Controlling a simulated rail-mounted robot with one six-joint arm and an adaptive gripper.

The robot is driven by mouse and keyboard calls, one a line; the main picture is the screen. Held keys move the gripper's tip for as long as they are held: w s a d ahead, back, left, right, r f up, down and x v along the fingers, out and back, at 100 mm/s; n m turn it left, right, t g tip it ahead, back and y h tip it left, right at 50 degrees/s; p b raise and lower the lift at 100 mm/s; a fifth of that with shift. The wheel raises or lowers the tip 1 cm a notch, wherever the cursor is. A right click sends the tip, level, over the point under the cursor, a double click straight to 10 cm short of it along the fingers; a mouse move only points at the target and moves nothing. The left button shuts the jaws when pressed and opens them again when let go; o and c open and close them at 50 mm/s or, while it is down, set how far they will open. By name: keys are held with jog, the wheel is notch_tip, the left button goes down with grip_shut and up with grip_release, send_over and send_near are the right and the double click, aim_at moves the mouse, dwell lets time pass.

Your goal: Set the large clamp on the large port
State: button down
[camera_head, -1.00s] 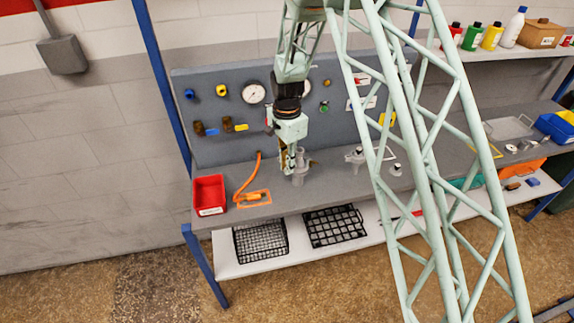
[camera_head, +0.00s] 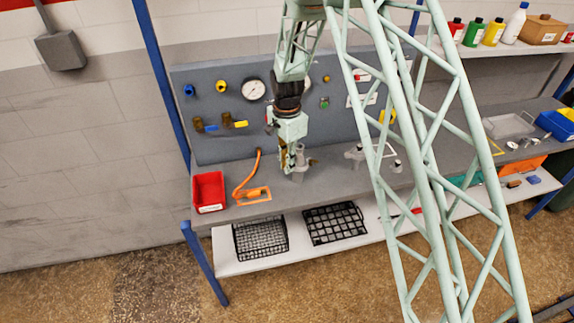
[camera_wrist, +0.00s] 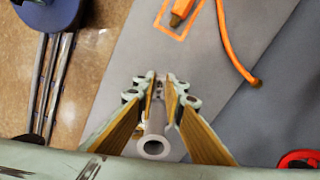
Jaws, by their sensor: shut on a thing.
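The large port (camera_head: 299,174) is a grey upright metal pipe on the bench, just right of my gripper. My gripper (camera_head: 289,168) points down right beside it, close to the bench top. In the wrist view my gripper (camera_wrist: 161,82) has its two brown-padded fingers nearly together at the tips. It is shut on a small grey part, apparently the large clamp, which the fingers mostly hide. A grey tube with an open round end (camera_wrist: 153,146) shows between the fingers. I cannot tell whether the clamp touches or sits around the port.
A red bin (camera_head: 208,191) and an orange tool with a hose (camera_head: 255,194) lie left of the port. More grey fittings (camera_head: 356,153) stand to the right. A pegboard with gauges (camera_head: 222,132) rises behind. Black wire baskets (camera_head: 333,224) sit on the lower shelf.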

jog(key=c, duration=2.6)
grip_release()
notch_tip(320, 180, up, 12)
